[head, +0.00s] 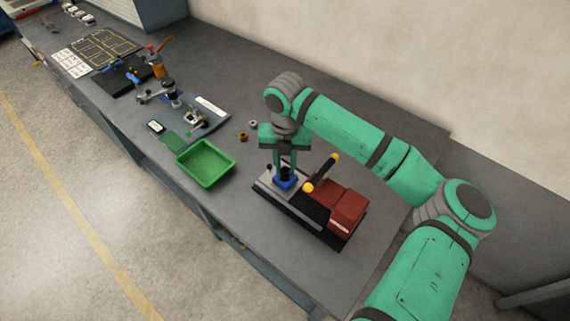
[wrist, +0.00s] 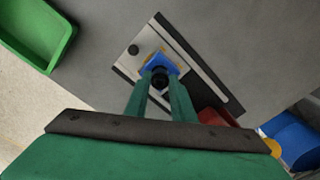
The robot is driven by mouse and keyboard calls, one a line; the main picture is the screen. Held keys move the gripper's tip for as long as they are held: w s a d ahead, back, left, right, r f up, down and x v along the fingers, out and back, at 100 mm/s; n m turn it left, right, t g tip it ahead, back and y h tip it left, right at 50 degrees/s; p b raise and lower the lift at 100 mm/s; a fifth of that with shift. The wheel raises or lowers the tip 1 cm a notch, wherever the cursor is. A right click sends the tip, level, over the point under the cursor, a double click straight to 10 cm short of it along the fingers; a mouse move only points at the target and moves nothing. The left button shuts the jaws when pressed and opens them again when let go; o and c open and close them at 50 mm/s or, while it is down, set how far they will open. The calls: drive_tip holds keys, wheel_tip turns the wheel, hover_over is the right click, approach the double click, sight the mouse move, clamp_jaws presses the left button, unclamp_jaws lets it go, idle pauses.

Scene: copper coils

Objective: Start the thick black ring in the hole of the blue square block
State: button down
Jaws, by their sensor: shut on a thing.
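The blue square block (head: 284,183) sits on the metal plate of a small press-like machine; it also shows in the wrist view (wrist: 158,60). My gripper (head: 285,172) points down right over the block. In the wrist view its two fingers (wrist: 161,84) are closed around the thick black ring (wrist: 160,77). The ring is at or just above the block's middle. The fingers and ring cover the hole, so I cannot tell whether the ring is inside it.
The machine has a dark red body (head: 346,209) and a black lever with yellow ends (head: 322,173) just right of my gripper. A green tray (head: 206,163) stands to the left. Small brass and grey rings (head: 243,137) lie behind it. Bench surface right of the machine is clear.

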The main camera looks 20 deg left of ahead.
drive_tip(key=shift+f, duration=1)
idle(1.4)
drive_tip(key=c, duration=0.9)
unclamp_jaws()
drive_tip(key=shift+c, duration=0.2)
drive_tip(key=shift+r, duration=3.5)
drive_tip(key=shift+a, duration=0.1)
